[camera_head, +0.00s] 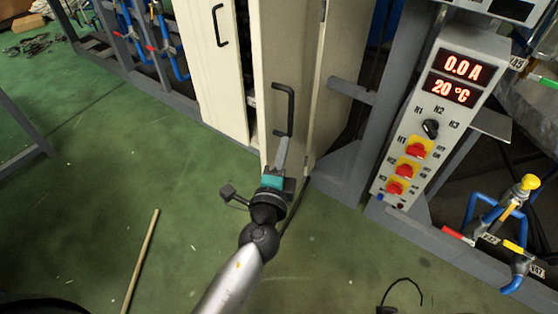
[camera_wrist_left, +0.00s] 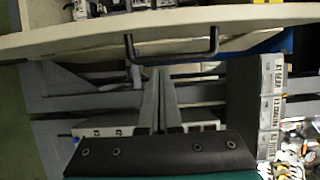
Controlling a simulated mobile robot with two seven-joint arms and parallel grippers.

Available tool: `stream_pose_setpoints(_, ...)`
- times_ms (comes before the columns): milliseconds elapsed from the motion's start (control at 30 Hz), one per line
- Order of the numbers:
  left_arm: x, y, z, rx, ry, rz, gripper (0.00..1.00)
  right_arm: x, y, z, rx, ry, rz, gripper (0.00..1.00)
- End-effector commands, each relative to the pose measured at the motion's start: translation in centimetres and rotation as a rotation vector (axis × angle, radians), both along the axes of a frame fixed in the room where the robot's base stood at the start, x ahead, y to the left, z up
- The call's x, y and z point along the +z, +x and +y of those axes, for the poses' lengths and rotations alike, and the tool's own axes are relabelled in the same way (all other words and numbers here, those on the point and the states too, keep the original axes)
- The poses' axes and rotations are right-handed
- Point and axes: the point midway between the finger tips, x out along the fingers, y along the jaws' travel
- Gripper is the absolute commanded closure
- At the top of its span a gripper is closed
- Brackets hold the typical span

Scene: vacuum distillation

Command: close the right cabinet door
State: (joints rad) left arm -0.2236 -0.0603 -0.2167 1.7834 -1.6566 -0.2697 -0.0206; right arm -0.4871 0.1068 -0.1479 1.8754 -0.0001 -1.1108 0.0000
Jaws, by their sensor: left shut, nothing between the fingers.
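The right cabinet door (camera_head: 285,60) is a tall cream panel with a black bar handle (camera_head: 290,108). It stands ajar, with a dark gap between it and the left cabinet door (camera_head: 207,75). In the left wrist view the right door (camera_wrist_left: 60,40) crosses the top as a pale band, with its handle (camera_wrist_left: 172,55) hanging below it. My left gripper (camera_head: 282,145) is shut and empty, its fingertips close to the lower end of the handle. In the wrist view the fingers (camera_wrist_left: 159,80) point at the handle; contact cannot be told. My right gripper is not in view.
A control panel (camera_head: 440,110) with red displays and switches stands to the right on a grey frame (camera_head: 342,180). Blue pipes with valves (camera_head: 510,205) are at the far right. A thin wooden stick (camera_head: 140,260) lies on the green floor, which is otherwise largely clear in front.

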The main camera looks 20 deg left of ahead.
Motion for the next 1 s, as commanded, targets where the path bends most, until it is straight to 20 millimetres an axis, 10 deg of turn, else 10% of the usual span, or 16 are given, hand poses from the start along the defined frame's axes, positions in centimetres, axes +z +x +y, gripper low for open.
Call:
stream_pose_setpoints(133,0.1,2.4,0.2,0.001,-0.002,-0.001,1.00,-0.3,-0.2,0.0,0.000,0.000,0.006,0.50)
stream_pose_setpoints(400,0.0,2.8,3.6,0.000,0.001,0.002,1.00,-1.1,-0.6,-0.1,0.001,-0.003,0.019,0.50)
stream_pose_setpoints(1000,-0.2,2.9,4.6,-0.010,0.002,0.002,1.00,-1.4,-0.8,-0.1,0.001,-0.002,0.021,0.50)
